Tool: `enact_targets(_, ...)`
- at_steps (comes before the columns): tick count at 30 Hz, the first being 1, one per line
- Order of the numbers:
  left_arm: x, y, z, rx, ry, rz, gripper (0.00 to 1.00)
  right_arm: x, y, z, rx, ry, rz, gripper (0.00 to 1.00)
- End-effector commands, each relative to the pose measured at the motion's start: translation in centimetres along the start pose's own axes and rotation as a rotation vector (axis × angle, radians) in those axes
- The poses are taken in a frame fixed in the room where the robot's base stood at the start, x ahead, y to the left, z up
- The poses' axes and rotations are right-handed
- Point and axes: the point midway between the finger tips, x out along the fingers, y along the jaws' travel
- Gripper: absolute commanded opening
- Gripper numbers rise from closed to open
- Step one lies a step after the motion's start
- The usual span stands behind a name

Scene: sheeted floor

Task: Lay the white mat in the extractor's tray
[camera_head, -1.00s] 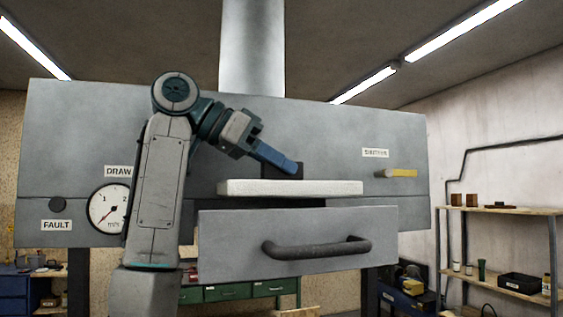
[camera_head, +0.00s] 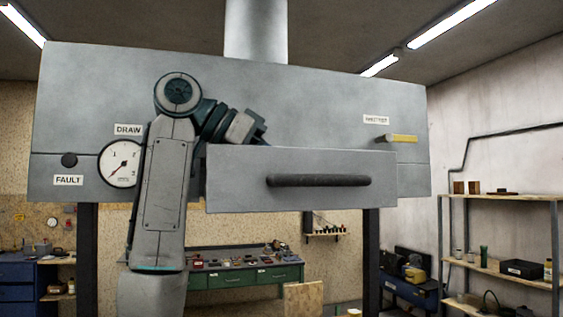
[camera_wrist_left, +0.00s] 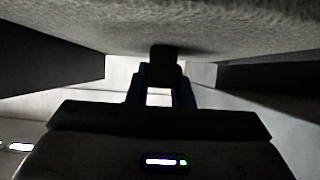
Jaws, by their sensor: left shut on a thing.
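The extractor's tray (camera_head: 235,170) is pulled out; its grey front panel with a dark bar handle faces me. The white mat is hidden behind this panel in the head view. In the left wrist view the mat (camera_wrist_left: 90,25) fills the top as a pale, rough surface. My left gripper (camera_wrist_left: 160,75) is shut on a dark block against the mat. In the head view its fingertips are hidden behind the tray front and only the wrist shows above the panel's left part. I cannot tell whether the mat touches the tray floor. My right gripper is not in view.
The grey extractor body (camera_head: 300,100) stands behind the tray, with a yellow lever (camera_head: 402,139) at right and a round gauge (camera_head: 120,163) at left. A green workbench (camera_head: 245,277) and a shelf rack (camera_head: 505,265) stand farther back.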

Motion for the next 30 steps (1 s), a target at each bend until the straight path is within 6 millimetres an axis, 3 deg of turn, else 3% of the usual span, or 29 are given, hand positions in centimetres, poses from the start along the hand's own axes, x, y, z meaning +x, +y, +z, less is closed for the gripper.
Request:
enact_targets(6,0.0,0.0,0.0,0.0,0.0,0.0,0.0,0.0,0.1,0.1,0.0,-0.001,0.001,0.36)
enact_targets(7,0.0,0.0,0.0,0.0,0.0,0.0,0.26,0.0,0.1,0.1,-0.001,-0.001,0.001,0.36)
enact_targets(10,0.0,0.0,0.0,0.0,0.0,0.0,0.45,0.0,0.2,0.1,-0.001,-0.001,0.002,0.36)
enact_targets(20,-0.2,0.0,0.0,0.0,0.0,0.0,0.45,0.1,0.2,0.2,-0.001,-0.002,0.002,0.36)
enact_targets(26,-2.7,0.0,0.3,0.001,0.001,-0.005,0.45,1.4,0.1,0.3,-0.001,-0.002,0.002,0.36)
enact_targets(30,-4.5,0.0,0.6,0.0,0.0,-0.004,0.45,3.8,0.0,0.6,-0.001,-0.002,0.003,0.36)
